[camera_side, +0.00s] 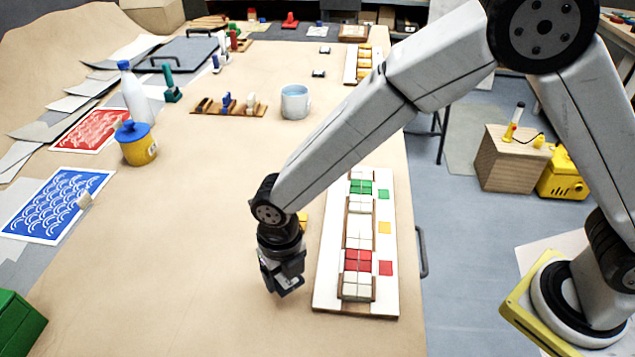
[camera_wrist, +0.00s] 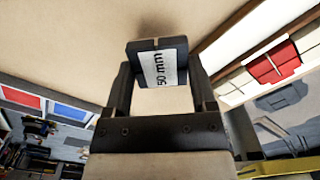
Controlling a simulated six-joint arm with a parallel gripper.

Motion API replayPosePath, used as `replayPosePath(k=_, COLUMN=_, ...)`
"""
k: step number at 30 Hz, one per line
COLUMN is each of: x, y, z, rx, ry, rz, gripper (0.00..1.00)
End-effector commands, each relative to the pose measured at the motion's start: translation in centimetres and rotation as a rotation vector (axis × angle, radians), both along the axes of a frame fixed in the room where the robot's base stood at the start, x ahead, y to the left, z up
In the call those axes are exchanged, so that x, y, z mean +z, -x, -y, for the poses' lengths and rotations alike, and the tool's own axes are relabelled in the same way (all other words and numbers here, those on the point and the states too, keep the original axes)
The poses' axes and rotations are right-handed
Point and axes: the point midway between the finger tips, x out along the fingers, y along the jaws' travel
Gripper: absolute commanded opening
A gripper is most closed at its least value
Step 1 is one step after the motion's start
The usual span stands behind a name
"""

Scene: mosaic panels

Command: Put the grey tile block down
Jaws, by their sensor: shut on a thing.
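My gripper (camera_side: 283,277) hangs low over the tan table, just left of the white mosaic panel (camera_side: 386,305). In the wrist view, its two fingers (camera_wrist: 160,75) are shut on a dark grey block (camera_wrist: 138,48) with a white label reading "50 mm". In the side view the block is hard to tell from the dark gripper. A soft shadow lies on the table near the block in the wrist view. I cannot tell whether the block touches the table.
The panel holds red tiles (camera_side: 357,260), green tiles (camera_side: 361,187) and pale tiles, with coloured squares along its right. A yellow piece (camera_side: 303,220) shows behind my arm. A blue print (camera_side: 58,205), yellow pot (camera_side: 137,150) and light-blue cup (camera_side: 295,101) stand apart.

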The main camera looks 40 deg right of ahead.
Motion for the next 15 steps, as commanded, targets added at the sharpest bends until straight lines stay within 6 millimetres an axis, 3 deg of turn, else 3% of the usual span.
replayPosePath(k=15, x=-1.4, y=-1.0, z=-0.6, rx=0.000, ry=0.000, rz=0.000, gripper=0.11)
